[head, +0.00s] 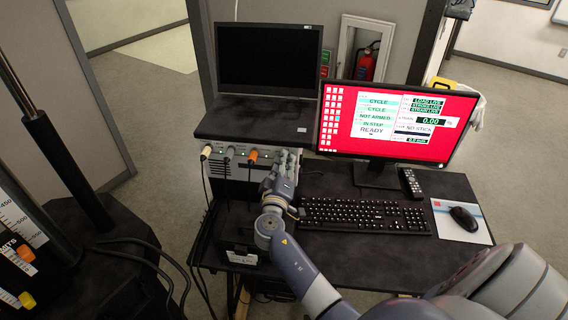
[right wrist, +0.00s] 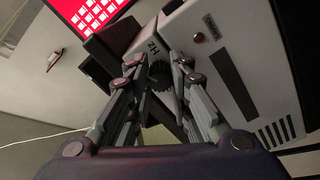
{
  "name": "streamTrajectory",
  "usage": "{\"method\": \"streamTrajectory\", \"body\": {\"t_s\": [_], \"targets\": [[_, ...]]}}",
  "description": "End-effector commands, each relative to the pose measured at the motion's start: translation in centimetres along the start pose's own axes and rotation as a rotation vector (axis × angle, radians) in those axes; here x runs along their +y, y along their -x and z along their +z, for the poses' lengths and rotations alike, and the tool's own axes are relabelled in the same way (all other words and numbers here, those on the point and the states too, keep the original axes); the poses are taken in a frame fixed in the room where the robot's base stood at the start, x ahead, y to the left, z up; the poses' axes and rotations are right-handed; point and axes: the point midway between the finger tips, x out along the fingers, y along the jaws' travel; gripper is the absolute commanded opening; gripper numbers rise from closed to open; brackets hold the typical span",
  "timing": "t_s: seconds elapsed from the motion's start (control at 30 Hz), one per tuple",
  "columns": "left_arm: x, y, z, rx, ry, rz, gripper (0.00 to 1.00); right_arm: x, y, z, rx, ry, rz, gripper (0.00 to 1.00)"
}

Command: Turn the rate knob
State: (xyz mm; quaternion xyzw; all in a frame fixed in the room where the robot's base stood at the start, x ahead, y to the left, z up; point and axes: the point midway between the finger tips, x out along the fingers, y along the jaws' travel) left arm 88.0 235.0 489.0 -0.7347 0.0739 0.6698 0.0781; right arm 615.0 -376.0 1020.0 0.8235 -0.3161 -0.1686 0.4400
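The rate knob (right wrist: 160,74) is a small dark ridged knob on the pale front panel of a box, beside the letters "Hz" in the right wrist view. My right gripper (right wrist: 157,62) reaches toward that panel with its two fingers apart, one on each side of the knob. A gap seems to show between knob and fingers; I cannot tell whether either finger touches. In the head view my right gripper (head: 284,165) is at the right end of the control box (head: 218,169) and hides the knob. My left gripper is not in view.
A red-screened monitor (head: 388,125), keyboard (head: 365,215), remote (head: 411,183) and mouse (head: 464,218) are to the right on the black desk. A test frame (head: 68,170) stands at left.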

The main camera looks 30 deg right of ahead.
Motion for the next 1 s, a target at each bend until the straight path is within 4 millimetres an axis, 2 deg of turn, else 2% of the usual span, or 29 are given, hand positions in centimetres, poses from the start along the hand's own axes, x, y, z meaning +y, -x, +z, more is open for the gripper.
{"method": "streamTrajectory", "body": {"t_s": [0.27, 0.47, 1.0], "targets": [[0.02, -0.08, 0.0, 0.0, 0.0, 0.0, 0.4, -0.05, 0.04, 0.09, -0.001, 0.019, 0.0, 0.0], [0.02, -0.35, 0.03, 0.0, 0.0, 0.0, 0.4, -0.09, 0.04, 0.12, -0.001, 0.1, -0.001, 0.0], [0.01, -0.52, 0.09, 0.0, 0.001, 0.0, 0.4, -0.03, 0.05, 0.08, -0.002, 0.535, -0.003, 0.0]]}}
